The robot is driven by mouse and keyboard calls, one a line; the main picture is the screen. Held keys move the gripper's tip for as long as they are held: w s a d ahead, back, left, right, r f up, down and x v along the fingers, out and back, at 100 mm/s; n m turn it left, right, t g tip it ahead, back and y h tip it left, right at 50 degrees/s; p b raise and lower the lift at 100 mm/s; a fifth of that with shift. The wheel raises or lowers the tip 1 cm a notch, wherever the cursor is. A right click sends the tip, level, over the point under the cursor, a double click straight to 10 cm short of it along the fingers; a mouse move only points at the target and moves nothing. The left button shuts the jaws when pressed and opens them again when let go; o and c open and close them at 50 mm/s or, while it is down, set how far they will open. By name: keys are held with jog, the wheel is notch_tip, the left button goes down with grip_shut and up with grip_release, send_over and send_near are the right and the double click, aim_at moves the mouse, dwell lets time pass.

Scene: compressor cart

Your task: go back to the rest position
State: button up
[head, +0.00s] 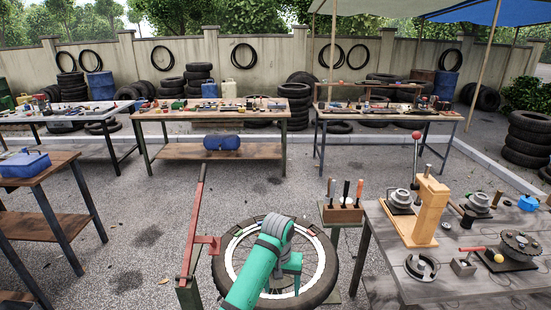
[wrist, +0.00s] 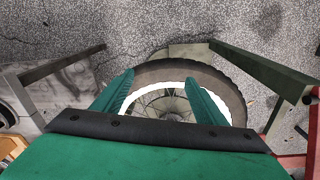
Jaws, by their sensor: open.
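My gripper (wrist: 159,74) shows in the wrist view as two green fingers spread apart with nothing between them. Beyond the fingers is a wheel with a black tyre (wrist: 212,82) and a white rim. In the head view my green arm reaches over the same wheel, and part of my gripper (head: 290,265) shows above its middle. The tyre (head: 322,285) lies flat at the bottom centre. The arm hides part of the wheel and most of the gripper. I cannot tell the exact gap between fingers and wheel.
A red and grey lever post (head: 196,225) stands left of the wheel. A tool block (head: 342,214) stands behind it. A workbench (head: 375,278) with metal parts and a wooden stand (head: 428,212) is close on the right. Open gravel (head: 130,235) lies to the left.

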jog(key=s+d+f+t+h, duration=0.25)
jog(key=d+f, duration=0.25)
jog(key=d, duration=0.3)
jog(key=s+d+f+t+h, duration=0.1)
jog(key=s+d+f+h, duration=0.15)
jog(key=d+f, duration=0.4)
jog(key=s+d+f+n+t+h, duration=0.1)
jog(key=s+d+f+n+t, duration=0.2)
jog(key=s+d+t, duration=0.45)
jog(key=s+a+r+n+t+y, duration=0.1)
jog(key=s+a+y, duration=0.1)
jog(key=s+a, duration=0.7)
jog(key=s+a+n+t+y, duration=0.1)
jog(key=s+a+y, duration=0.3)
jog(key=s, duration=0.9)
jog(key=s+a+r+m+t, duration=0.2)
jog(key=s+a+r, duration=0.9)
jog(key=s+r, duration=0.2)
jog(key=shift+s+r+m+y, duration=0.15)
jog(key=shift+s+m+y, duration=0.15)
jog(key=shift+s+m, duration=0.1)
